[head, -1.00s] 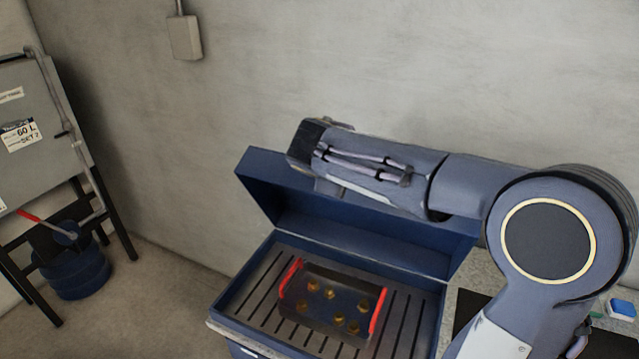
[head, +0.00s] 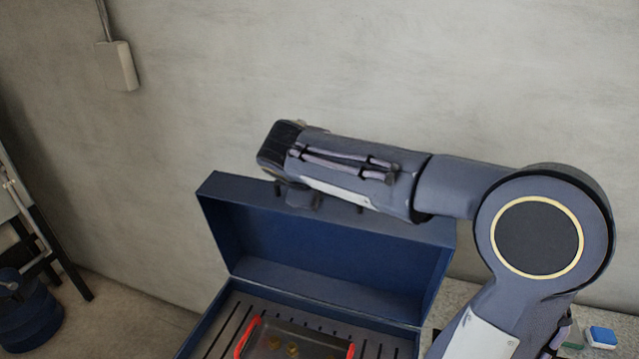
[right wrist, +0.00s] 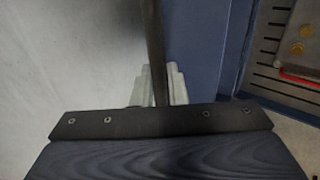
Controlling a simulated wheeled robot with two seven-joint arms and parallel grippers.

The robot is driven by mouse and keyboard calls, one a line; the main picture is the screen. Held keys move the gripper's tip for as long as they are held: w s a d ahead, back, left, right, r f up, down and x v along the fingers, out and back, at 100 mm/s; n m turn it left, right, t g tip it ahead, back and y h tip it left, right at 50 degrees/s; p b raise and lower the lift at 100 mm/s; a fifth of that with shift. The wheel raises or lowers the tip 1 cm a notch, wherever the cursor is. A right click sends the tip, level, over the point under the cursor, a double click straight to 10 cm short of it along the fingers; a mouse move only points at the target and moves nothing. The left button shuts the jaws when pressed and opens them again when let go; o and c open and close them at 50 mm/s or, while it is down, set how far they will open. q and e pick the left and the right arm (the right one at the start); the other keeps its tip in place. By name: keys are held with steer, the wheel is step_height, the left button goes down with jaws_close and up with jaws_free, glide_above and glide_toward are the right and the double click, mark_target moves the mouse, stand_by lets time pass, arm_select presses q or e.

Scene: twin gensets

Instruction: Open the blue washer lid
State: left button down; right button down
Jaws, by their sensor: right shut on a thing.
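The blue washer lid (head: 330,250) stands raised at the back of the blue washer (head: 207,325), with its inner face showing in the head view. My right arm reaches over the lid's top edge from the right. In the right wrist view, the pale fingers of my right gripper (right wrist: 160,88) are shut on a dark bar (right wrist: 155,45), which looks like the lid's handle. The lid's blue panel (right wrist: 195,50) lies just beside it. The fingers are mostly hidden in the head view. My left gripper is in neither view.
A tray with red handles (head: 249,337) and brass-coloured parts sits on the washer's slatted floor. A grey wall (head: 400,70) with a switch box (head: 118,66) is behind the lid. A blue drum (head: 25,315) stands at the left. A blue-and-white object (head: 601,336) lies at the right.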

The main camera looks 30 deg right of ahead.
steer(key=c, duration=1.5)
jaws_free()
steer(key=shift+c, duration=0.2)
steer(key=b+v, duration=0.1)
steer(key=v, duration=0.6)
steer(key=shift+a+r, duration=0.2)
steer(key=shift+r, duration=0.05)
steer(key=shift+s, duration=0.15)
steer(key=shift+a, duration=0.1)
